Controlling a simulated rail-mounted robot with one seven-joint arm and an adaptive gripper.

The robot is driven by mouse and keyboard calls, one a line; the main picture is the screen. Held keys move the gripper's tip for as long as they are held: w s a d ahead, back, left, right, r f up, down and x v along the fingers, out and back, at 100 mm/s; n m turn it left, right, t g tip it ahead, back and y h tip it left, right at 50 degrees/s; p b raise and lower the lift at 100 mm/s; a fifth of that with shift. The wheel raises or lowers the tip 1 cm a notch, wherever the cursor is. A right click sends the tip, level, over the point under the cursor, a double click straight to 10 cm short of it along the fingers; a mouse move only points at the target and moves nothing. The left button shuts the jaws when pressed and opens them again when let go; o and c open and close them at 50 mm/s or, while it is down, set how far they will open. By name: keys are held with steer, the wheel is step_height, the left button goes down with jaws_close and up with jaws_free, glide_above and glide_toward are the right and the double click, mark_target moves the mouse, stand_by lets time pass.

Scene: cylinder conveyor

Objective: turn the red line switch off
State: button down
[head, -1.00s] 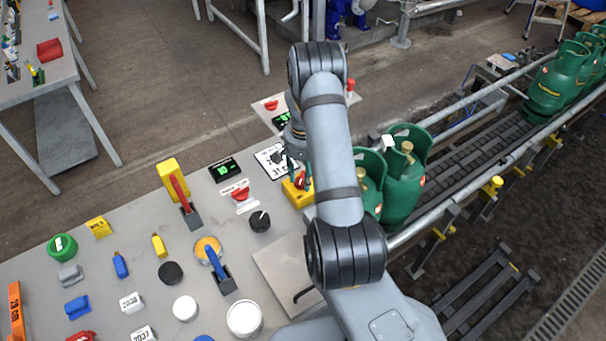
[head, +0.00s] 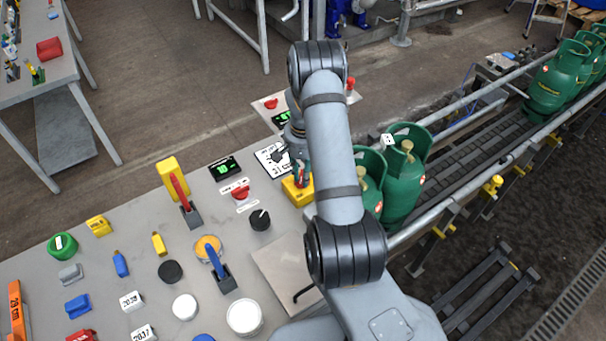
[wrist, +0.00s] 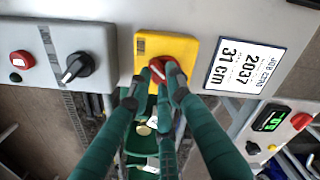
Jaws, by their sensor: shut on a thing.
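The red line switch is a red rotary knob (wrist: 158,65) on a yellow housing (wrist: 185,48), at the top middle of the wrist view. In the head view the yellow housing (head: 295,193) stands at the console's far right edge, beside my forearm. My gripper (wrist: 162,78) has its green fingers closed about the knob, covering much of it. In the head view my gripper (head: 302,174) is over the housing, partly hidden by my arm. The knob's exact angle is hard to tell.
A white card reading 2037, 31 cm (wrist: 243,65) is beside the housing. A black selector knob (wrist: 77,67) and a red button (wrist: 21,62) lie on the other side. Green gas cylinders (head: 405,180) stand on the conveyor right of my arm. A red-handled lever (head: 180,190) rises from the console.

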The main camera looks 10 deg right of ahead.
steer(key=shift+f, duration=0.1)
steer(key=shift+f+m+b, duration=0.1)
steer(key=shift+m+b, duration=0.4)
steer(key=shift+b, duration=0.45)
steer(key=shift+r, duration=0.2)
steer(key=c, duration=1.6)
jaws_free()
steer(key=shift+a, duration=0.1)
steer(key=shift+r, duration=0.1)
step_height(320, 180, up, 12)
steer(key=shift+f, duration=0.1)
steer(key=shift+f, duration=0.1)
